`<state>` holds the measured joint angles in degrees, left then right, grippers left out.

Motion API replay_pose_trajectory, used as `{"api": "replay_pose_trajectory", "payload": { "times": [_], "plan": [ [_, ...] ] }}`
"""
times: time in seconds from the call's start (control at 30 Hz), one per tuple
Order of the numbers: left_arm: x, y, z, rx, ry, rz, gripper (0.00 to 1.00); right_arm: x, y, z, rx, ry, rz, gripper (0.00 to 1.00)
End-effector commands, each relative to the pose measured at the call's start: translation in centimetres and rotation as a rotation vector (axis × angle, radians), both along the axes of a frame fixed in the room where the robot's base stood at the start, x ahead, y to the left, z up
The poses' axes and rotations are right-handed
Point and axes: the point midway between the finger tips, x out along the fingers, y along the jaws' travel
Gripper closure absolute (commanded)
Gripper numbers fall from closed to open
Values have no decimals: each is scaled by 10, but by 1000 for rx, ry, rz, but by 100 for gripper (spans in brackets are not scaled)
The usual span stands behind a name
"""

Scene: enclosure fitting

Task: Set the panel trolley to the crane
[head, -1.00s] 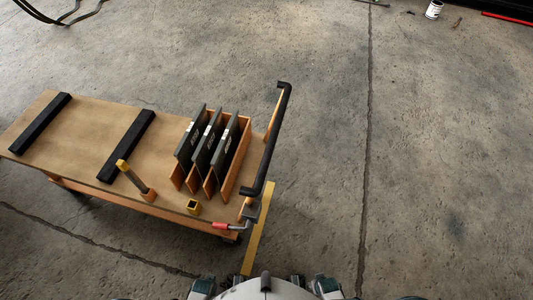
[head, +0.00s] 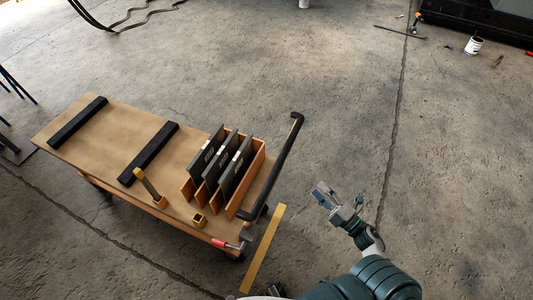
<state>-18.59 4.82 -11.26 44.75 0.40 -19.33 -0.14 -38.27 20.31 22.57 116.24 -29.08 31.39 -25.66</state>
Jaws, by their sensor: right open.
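The panel trolley (head: 110,149) stands left of centre in the head view, a flat wooden deck on an orange frame. Its dark push handle (head: 274,168) rises at the right end. Dark panels (head: 220,165) stand upright in a wooden rack (head: 252,174) near the handle. My right gripper (head: 322,195) is open and empty over the floor, right of the handle and apart from it. My left gripper is not in view. No crane can be made out for certain.
Black bars (head: 77,122) lie across the deck. A red-tipped lever (head: 226,245) is at the trolley's near right corner. A yellow floor strip (head: 263,250) lies beside it. A white can (head: 473,46) stands far right, near a dark object (head: 480,18). Floor right of the trolley is mostly clear.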

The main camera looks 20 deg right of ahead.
Motion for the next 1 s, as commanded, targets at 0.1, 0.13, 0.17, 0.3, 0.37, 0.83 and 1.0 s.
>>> {"api": "replay_pose_trajectory", "payload": {
  "times": [0.1,0.13,0.17,0.3,0.37,0.83,1.0],
  "plan": [
    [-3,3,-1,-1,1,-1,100,7,7,8,-15,-15,13,46],
    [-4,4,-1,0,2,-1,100,10,9,9,-15,-14,12,46],
    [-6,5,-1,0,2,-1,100,14,10,10,-15,-14,12,46],
    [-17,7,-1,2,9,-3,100,42,18,15,-12,-14,12,46],
    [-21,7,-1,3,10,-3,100,56,21,18,-11,-15,11,46],
    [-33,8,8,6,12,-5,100,148,46,33,-6,-10,9,46],
    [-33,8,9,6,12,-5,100,160,53,35,-7,-8,8,46]
  ]
}}
